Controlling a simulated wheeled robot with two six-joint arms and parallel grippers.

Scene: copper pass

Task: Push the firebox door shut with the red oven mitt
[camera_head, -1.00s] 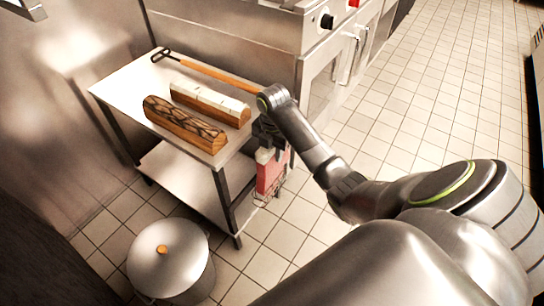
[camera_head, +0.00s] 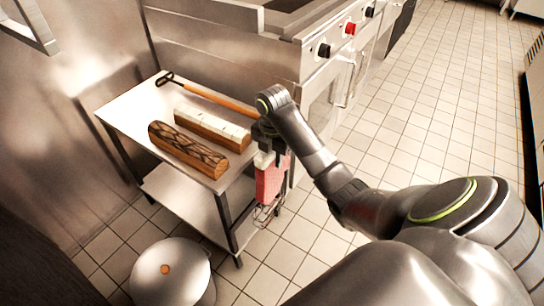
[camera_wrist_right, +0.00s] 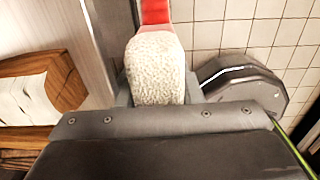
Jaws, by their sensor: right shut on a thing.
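The red oven mitt (camera_head: 269,184) hangs from my right gripper (camera_head: 266,146), beside the right end of the steel table. Its pale fleecy cuff (camera_wrist_right: 155,68) sits between the fingers in the right wrist view, with the red part beyond. My right gripper is shut on the mitt. The steel stove (camera_head: 318,100) stands behind and to the right of the table, with a handled front. My arm partly hides its lower left front, and I cannot tell which panel is the firebox door or how far it stands open. My left gripper is not in view.
The table (camera_head: 122,118) holds a dark patterned log (camera_head: 188,150), a pale-topped log (camera_head: 212,129) and a wooden-handled poker (camera_head: 220,100). A lidded pot (camera_head: 170,285) stands on the floor in front. A wire object (camera_head: 264,214) shows below the mitt. Tiled floor is clear at the right.

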